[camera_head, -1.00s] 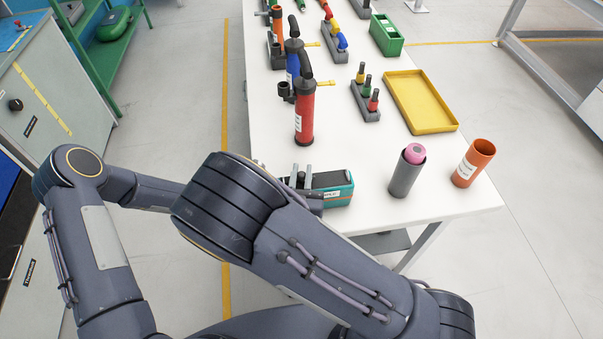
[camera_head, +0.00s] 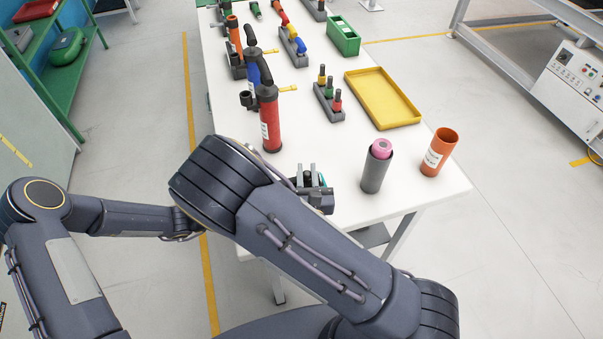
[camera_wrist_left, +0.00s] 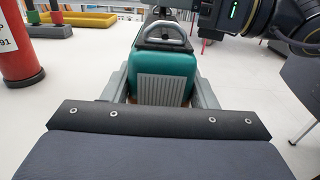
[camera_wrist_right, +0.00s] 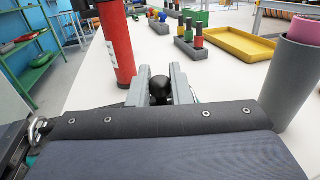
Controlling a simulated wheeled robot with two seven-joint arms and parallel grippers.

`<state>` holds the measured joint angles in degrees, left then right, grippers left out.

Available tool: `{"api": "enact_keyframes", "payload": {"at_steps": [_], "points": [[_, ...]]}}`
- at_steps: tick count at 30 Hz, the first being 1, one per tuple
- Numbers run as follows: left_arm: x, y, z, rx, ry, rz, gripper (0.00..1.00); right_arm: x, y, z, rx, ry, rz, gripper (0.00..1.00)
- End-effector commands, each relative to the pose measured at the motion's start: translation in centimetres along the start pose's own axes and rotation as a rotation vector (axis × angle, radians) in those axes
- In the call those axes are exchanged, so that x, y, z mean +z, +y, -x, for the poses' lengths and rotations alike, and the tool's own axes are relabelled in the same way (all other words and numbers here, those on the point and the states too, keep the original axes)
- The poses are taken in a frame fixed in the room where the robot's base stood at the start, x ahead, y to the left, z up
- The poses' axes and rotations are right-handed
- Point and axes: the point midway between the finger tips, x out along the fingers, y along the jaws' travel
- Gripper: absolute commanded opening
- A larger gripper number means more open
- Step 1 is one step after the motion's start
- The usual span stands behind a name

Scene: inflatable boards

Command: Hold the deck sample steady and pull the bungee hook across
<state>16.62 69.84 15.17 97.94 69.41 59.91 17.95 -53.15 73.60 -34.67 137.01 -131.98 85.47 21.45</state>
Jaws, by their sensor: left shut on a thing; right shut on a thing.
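The teal deck sample (camera_wrist_left: 163,72) has a metal loop on its top and a ribbed grey face. My left gripper (camera_wrist_left: 160,95) is shut on it, one finger along each side. In the head view the sample is almost wholly hidden behind my right gripper (camera_head: 308,178), and my left gripper is hidden too. My right gripper is shut on a round black knob (camera_wrist_right: 160,88), seemingly part of the bungee hook, low over the table's near end. The cord and the hook's tip cannot be made out.
On the white table (camera_head: 340,205), a red pump (camera_head: 269,118) stands left of my right gripper. A grey tube with a pink roll (camera_head: 375,168) and an orange cup (camera_head: 438,152) stand to the right. A yellow tray (camera_head: 382,97) lies farther back. Bare tabletop lies between.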

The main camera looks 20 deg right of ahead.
Motion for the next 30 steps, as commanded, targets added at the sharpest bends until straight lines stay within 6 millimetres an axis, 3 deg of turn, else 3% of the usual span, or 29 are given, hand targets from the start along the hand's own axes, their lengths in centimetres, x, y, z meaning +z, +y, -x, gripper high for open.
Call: {"api": "enact_keyframes", "payload": {"at_steps": [1,2,6,17,20,30], "points": [[-0.1,0.0,0.1,0.001,0.003,0.000,0.26,-0.1,-0.2,0.0,-0.006,0.003,0.003,0.00],[-0.1,0.0,0.1,0.001,0.003,0.000,0.26,-0.1,-0.2,0.0,-0.006,0.003,0.003,0.21],[-0.2,0.0,0.1,0.001,0.004,-0.001,0.26,-0.1,-0.1,0.0,-0.005,0.002,0.003,0.39],[-0.2,0.0,0.1,0.002,0.007,-0.001,0.26,-0.1,0.0,0.5,-0.002,0.003,0.002,0.39],[-0.2,0.0,0.1,0.002,0.008,-0.001,0.26,-0.1,0.0,1.8,0.000,0.004,0.002,0.39],[-0.3,0.1,0.1,0.003,0.008,-0.001,0.26,-0.1,0.1,8.9,0.002,0.004,0.005,0.39]]}}
